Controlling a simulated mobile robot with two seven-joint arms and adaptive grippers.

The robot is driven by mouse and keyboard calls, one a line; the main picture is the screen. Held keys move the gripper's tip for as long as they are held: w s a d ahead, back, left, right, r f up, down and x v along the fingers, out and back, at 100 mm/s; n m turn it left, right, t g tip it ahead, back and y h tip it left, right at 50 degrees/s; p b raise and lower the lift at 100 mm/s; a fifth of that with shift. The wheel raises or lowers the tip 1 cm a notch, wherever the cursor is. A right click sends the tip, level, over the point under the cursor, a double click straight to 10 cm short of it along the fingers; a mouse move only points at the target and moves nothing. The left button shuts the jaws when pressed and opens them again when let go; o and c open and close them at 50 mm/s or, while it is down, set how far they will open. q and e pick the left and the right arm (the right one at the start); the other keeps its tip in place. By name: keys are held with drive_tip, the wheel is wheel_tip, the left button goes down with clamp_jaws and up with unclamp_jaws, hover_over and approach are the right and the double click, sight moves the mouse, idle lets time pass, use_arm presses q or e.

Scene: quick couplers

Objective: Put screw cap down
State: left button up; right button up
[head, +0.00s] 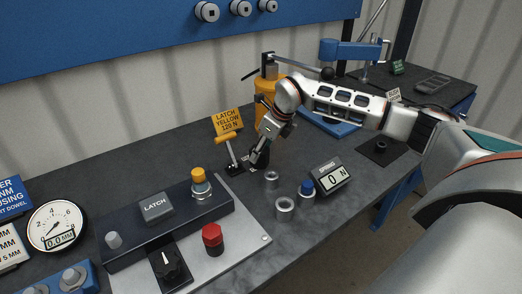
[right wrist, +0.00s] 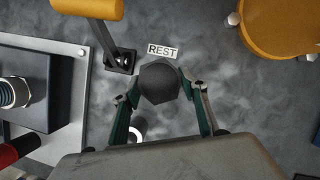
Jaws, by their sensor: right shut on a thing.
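The screw cap appears to be the dark, faceted round piece (right wrist: 159,82) between my right fingertips in the right wrist view. It is beside the white REST label (right wrist: 162,50) on the bench. My right gripper (right wrist: 161,92) is shut on it, one green finger on each side. In the head view my right gripper (head: 261,150) is low over the bench, right of the yellow-handled lever (head: 226,138). There the cap is hard to tell from the dark fingers. I cannot tell whether it touches the bench. My left gripper is not in view.
The latch panel (head: 250,232) lies to the left.

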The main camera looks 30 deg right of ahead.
drive_tip(key=o, duration=1.1)
drive_tip(key=v, duration=1.2)
drive_tip(key=shift+r, duration=0.2)
